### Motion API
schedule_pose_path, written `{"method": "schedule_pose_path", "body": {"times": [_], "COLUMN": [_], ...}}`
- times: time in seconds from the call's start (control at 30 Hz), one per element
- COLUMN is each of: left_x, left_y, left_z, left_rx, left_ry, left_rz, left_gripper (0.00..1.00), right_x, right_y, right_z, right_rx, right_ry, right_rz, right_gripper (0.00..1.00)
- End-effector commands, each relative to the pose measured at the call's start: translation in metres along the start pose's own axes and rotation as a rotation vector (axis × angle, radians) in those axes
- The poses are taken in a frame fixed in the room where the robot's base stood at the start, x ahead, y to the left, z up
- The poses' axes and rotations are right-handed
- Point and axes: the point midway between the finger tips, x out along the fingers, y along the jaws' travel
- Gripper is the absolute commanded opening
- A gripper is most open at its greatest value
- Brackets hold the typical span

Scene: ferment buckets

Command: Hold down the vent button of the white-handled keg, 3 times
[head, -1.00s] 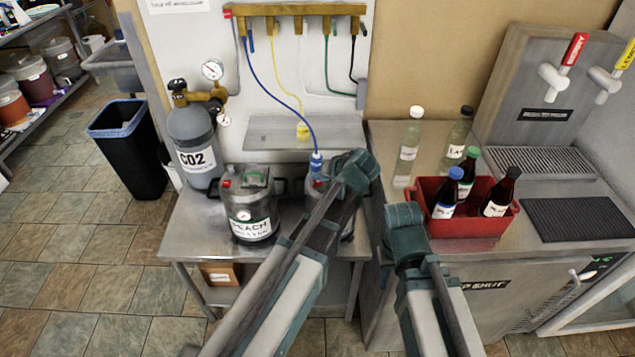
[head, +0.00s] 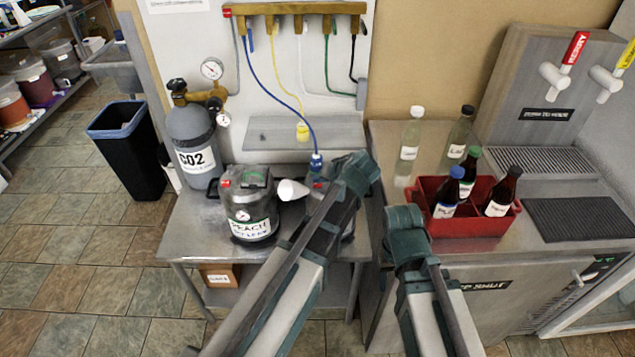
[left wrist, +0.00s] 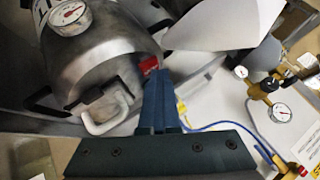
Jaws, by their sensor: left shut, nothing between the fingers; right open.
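The keg with the white handle (left wrist: 108,118) shows large in the left wrist view; its steel body (left wrist: 105,58) carries a gauge (left wrist: 70,17). Its red vent button (left wrist: 149,65) is at the tips of my left gripper (left wrist: 156,76). The gripper is shut and empty; the tips look to be on the button, partly covering it. In the head view my left arm hides most of this keg (head: 347,228), and the gripper itself is hidden. A white cone-shaped plume (head: 291,190) stands out beside the keg; a broad white shape (left wrist: 220,22) fills the wrist view's top. My right gripper's fingers are not visible.
The peach keg (head: 249,208) with a green handle stands to the left on the same steel table. A CO2 cylinder (head: 193,140) is behind it. A blue hose (head: 272,95) runs to the keg. A red bottle crate (head: 470,222) stands on the right counter.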

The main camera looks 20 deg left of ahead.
Motion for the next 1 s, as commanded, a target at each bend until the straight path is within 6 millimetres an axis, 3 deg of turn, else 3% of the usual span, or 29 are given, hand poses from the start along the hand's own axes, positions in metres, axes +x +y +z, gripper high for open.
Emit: {"method": "schedule_pose_path", "body": {"times": [0.27, 0.63, 1.0], "left_x": [-0.001, -0.014, -0.014], "left_y": [-0.001, -0.011, -0.011], "left_z": [-0.001, -0.010, -0.010], "left_rx": [-0.001, 0.000, 0.000], "left_ry": [-0.002, -0.001, -0.001], "left_rz": [0.001, 0.000, 0.000], "left_gripper": [0.00, 0.00, 0.00], "right_x": [-0.002, -0.020, -0.020], "right_y": [0.000, 0.002, 0.002], "right_z": [0.000, 0.001, 0.001], "right_rx": [0.000, 0.000, 0.000], "right_ry": [0.000, 0.000, 0.000], "right_rz": [0.000, 0.000, 0.000], "right_gripper": [0.50, 0.50, 0.50]}}
